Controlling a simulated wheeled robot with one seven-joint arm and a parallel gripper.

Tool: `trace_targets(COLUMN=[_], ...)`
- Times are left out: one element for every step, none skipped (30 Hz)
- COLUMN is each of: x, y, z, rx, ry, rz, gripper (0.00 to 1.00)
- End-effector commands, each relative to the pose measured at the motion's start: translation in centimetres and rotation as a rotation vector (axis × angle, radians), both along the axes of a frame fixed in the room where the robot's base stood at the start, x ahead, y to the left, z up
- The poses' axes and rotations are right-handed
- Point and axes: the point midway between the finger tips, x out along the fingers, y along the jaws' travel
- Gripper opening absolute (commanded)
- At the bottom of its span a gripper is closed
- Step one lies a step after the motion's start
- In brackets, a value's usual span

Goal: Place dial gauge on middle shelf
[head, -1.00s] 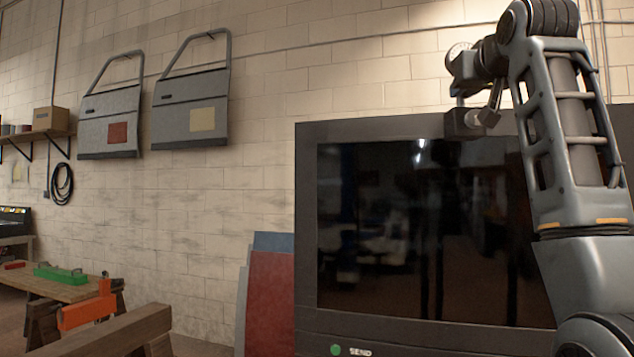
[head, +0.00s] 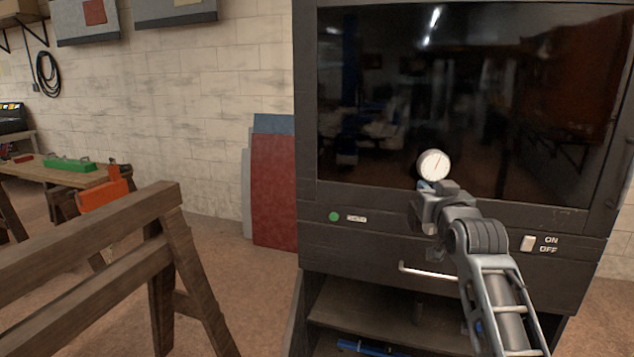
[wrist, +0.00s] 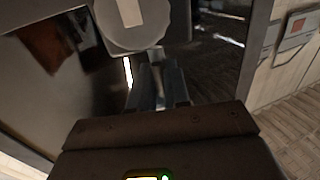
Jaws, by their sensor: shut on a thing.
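The dial gauge (head: 434,165) has a round white face with a red needle. My gripper (head: 428,190) is shut on it and holds it upright in front of the cabinet's dark glass. In the wrist view the back of the gauge (wrist: 135,22) shows as a grey disc, its stem between the fingers of my gripper (wrist: 163,85). The dark cabinet (head: 400,232) has an open lower part with a shelf (head: 390,318) below the handle. My arm hides part of this opening, so I cannot tell how many shelves it has.
A white bar handle (head: 428,272) and a switch (head: 527,243) stick out of the cabinet front. A wooden sawhorse (head: 150,225) stands at the left. Blue and red panels (head: 274,190) lean on the wall. A blue item (head: 362,347) lies low in the cabinet. Floor shows between sawhorse and cabinet.

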Motion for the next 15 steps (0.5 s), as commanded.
trace_targets(x=[-0.8,-1.3,-2.0,-2.6,-3.2,-4.0,-4.7,-5.4,-6.3,-7.1,-7.9,-9.0,-9.9,-10.7,-12.0], y=[0.2,0.4,0.5,0.6,0.7,0.9,1.0,1.1,1.2,1.3,1.4,1.5,1.6,1.7,1.8], z=[-2.4,-3.8,-5.6,-6.9,-8.2,-9.9,-11.1,-12.4,-14.0,-15.2,-16.4,-18.0,-19.2,-20.3,-21.7], rx=[0.0,0.0,0.0,0.0,0.0,0.0,0.0,0.0,0.0,0.0,0.0,-0.001,-0.001,-0.001,-0.002], ry=[0.002,0.003,0.003,0.003,0.003,0.003,0.003,0.002,0.002,0.002,0.002,0.002,0.003,0.003,0.003], rz=[0.002,0.003,0.004,0.004,0.005,0.006,0.007,0.007,0.008,0.009,0.01,0.011,0.012,0.012,0.013], gripper=[0.0,0.0,0.0,0.0,0.0,0.0,0.0,0.0,0.0,0.0,0.0,0.0,0.0,0.0,0.0])
